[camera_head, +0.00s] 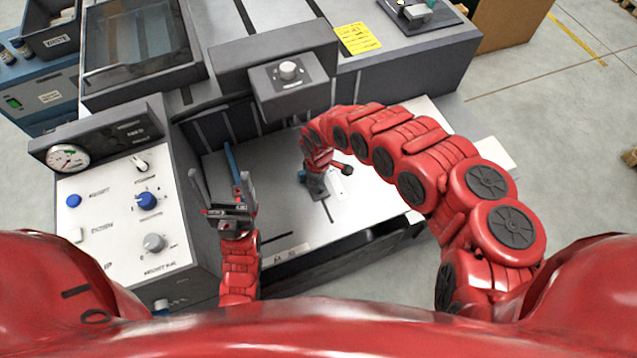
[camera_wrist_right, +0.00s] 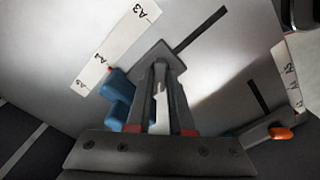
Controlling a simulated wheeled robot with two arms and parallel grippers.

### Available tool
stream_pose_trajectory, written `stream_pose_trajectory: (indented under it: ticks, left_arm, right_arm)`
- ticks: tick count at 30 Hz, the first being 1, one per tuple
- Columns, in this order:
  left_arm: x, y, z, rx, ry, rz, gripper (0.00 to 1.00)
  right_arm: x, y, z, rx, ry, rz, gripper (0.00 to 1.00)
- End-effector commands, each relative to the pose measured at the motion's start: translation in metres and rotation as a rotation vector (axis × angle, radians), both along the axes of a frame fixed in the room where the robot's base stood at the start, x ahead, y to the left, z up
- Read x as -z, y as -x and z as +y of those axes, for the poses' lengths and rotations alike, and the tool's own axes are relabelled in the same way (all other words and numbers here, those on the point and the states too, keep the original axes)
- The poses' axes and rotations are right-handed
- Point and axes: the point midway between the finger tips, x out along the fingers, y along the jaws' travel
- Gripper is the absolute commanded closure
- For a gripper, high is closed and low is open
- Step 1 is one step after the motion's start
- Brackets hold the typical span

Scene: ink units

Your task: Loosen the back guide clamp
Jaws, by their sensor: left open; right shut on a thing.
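My right gripper (camera_head: 318,186) reaches down onto the pale bed. In the right wrist view its fingers (camera_wrist_right: 160,75) are closed around a narrow pale piece (camera_wrist_right: 160,108), seemingly the back guide clamp's lever; the fingers hide most of it. A blue block (camera_wrist_right: 121,98), seemingly the guide's body, sits right beside the fingers. It shows only as a small blue patch in the head view (camera_head: 302,175). My left gripper (camera_head: 221,180) is open and empty, fingers up, above the bed's left side. A long blue bar (camera_head: 232,162) stands behind it.
A control panel with a gauge (camera_head: 67,157) and blue knobs (camera_head: 147,201) stands at the left. A grey head with a round knob (camera_head: 288,71) overhangs the bed's back. An orange-tipped lever (camera_wrist_right: 281,133) is at the wrist view's right. Size strips marked A3 (camera_wrist_right: 118,47) lie on the bed.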

Motion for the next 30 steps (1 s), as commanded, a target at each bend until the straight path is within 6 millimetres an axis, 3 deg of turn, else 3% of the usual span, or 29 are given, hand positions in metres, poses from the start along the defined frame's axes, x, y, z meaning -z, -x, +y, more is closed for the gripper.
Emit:
stream_pose_trajectory:
  ticks: [21,22,24,27,30]
  left_arm:
    - [0.0011,0.0,0.0,0.0,0.0,0.0,0.14]
    - [0.0011,0.0001,0.0,0.0,0.0,0.0,0.14]
    - [0.0011,0.0,0.0,0.0,0.0,0.0,0.14]
    - [0.0012,0.0,0.0,0.0,0.0,0.0,0.14]
    - [0.0011,0.0001,0.0001,0.0,0.0,0.0,0.14]
  right_arm:
    - [-0.0003,-0.0007,-0.0004,-0.078,0.0,-0.002,1.0]
    - [-0.0003,-0.0007,-0.0004,-0.078,0.0,-0.002,0.78]
    - [-0.0003,-0.0007,-0.0004,-0.078,0.0,-0.002,0.66]
    - [-0.0002,-0.0006,-0.0002,-0.077,-0.001,-0.001,0.5]
    - [-0.0001,-0.0004,-0.0002,-0.077,-0.001,-0.001,0.5]
